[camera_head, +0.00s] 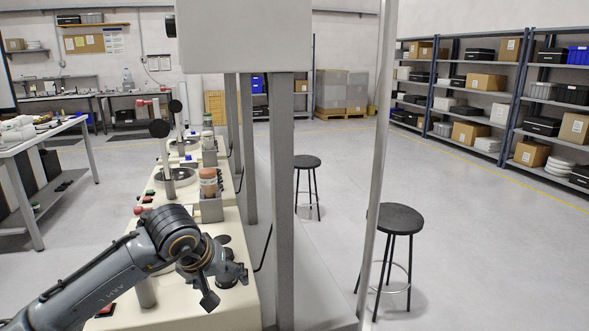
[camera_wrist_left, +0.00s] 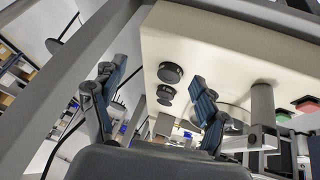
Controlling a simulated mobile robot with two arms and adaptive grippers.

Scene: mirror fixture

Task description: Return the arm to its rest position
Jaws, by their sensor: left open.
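My left arm (camera_head: 110,272) reaches in from the lower left over the cream bench (camera_head: 215,310). Its gripper (camera_head: 226,288) is above the near end of the bench, close to the dark round pads (camera_head: 222,239). In the left wrist view the two ribbed fingers of the gripper (camera_wrist_left: 158,76) stand apart with nothing between them. Two black round pads (camera_wrist_left: 171,72) on the cream surface show beyond the fingers. I see no object held. My right gripper is in neither view.
Grey uprights (camera_head: 284,200) and a pale pole (camera_head: 378,150) stand right of the arm. Farther along the bench are a stack of brown discs (camera_head: 208,183) in a grey holder and red-knobbed posts. Two black stools (camera_head: 400,218) stand right; open floor lies beyond.

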